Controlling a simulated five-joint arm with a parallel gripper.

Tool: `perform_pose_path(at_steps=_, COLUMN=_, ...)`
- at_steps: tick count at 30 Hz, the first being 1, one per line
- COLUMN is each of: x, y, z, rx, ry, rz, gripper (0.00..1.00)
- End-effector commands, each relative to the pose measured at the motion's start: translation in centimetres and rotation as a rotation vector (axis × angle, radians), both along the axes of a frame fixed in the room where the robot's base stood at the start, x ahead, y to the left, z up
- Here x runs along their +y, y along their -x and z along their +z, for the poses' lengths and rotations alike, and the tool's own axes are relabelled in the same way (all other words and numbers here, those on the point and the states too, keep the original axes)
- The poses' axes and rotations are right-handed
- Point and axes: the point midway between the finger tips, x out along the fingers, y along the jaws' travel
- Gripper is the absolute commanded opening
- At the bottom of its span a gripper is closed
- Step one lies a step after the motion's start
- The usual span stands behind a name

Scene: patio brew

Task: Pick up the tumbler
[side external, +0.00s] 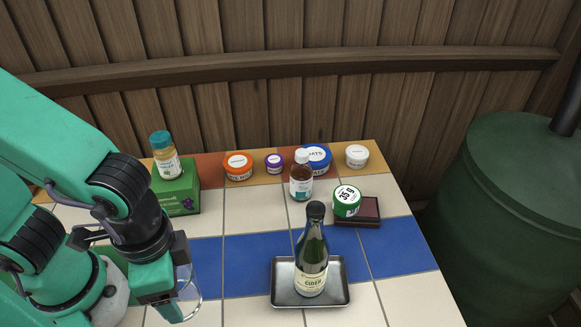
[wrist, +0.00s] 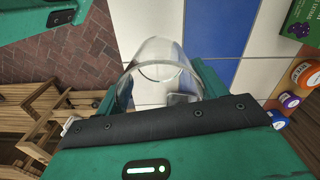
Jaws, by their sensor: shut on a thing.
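The tumbler is clear glass. In the side external view the tumbler (side external: 191,298) shows partly at the lower left, with much of it hidden behind my gripper (side external: 182,285). In the wrist view the tumbler (wrist: 160,62) is between the two fingers of my gripper (wrist: 162,85), which are shut on its sides. Its round base shows through the glass against the tiles. I cannot tell whether it touches the table.
A cider bottle (side external: 311,262) stands in a metal tray (side external: 340,294) to the right. Behind are a green box (side external: 177,192) with a jar (side external: 165,160) on top, a brown bottle (side external: 301,178), several small tubs and a green-lidded tub (side external: 347,201) on a dark box (side external: 368,211).

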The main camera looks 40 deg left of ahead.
Motion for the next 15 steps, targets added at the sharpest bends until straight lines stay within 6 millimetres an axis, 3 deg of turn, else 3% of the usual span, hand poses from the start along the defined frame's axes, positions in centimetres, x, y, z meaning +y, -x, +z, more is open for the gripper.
perform_pose_path(at_steps=15, x=-0.29, y=0.71, z=0.50, rx=-0.001, ry=0.001, rz=0.000, gripper=0.40)
